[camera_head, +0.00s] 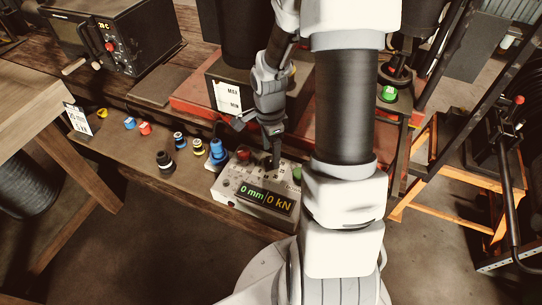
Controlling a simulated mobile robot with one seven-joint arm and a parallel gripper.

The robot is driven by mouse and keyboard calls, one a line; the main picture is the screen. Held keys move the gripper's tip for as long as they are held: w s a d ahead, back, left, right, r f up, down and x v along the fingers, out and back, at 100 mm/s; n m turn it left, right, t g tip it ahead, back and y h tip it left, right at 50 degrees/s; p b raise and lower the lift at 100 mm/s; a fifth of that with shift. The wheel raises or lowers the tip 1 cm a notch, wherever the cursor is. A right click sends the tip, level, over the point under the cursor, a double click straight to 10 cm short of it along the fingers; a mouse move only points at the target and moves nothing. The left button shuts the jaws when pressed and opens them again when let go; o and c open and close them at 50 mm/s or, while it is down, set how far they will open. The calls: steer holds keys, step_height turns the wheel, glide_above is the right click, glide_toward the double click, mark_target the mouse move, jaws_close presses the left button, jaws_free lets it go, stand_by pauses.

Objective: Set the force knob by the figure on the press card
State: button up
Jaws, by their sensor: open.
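The control box (226,191) stands on the bench, with a lit display (265,198) reading 0 mm in green and 0 kN in orange. A red button (243,154) shows on its top left and a green one (297,173) on its right. My gripper (274,160) is open and points down over the back of the box top. Contact cannot be told. I cannot pick out the force knob; the gripper may hide it. A white card (78,119) stands at the left with print too small to read surely. A white label (228,97) is on the press.
Several coloured fittings stand along the bench, including a blue one (217,151) close left of the box and a black one (165,161). A dark machine (112,38) is at the back left. A green button (389,93) is at the right. My arm hides the middle right.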

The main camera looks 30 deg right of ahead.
mark_target(271, 164)
steer(key=shift+s+f, duration=0.1)
steer(key=shift+f, duration=1.3)
jaws_close()
